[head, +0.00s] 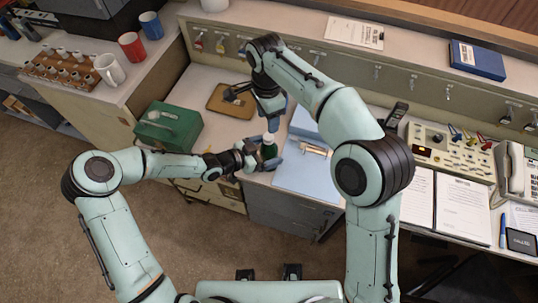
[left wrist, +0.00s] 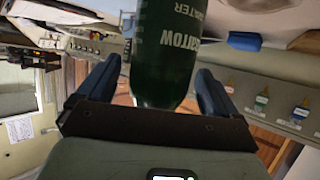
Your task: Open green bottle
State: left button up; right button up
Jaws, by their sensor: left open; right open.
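The green bottle (head: 269,152) stands near the front edge of the desk, with a pale cap (head: 268,138) on top. My left gripper (head: 265,155) is open, with one finger on each side of the bottle's body. In the left wrist view the dark green bottle (left wrist: 165,55) with white lettering shows between the two blue fingers, with gaps on both sides. My right gripper (head: 272,123) points down just above the cap and is open. Whether its fingertips reach beside the cap cannot be told, as the fingers partly hide it.
A green box (head: 168,125) stands left of the bottle. A brown tray (head: 218,101) with a dark item lies behind it. A blue mat (head: 297,180) with a small item on it is close on the right. Mugs (head: 109,69) and a rack stand on the left cabinet.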

aim_at(268, 136)
pick_arm(q)
jog(key=shift+d, duration=0.15)
grip_shut()
pick_arm(e)
jog(key=m, duration=0.6)
jog(key=shift+s+f, duration=0.1)
jog(key=shift+f, duration=0.15)
jog(key=m, duration=0.7)
jog(key=shift+r, duration=0.15)
jog(key=shift+f, duration=3.95)
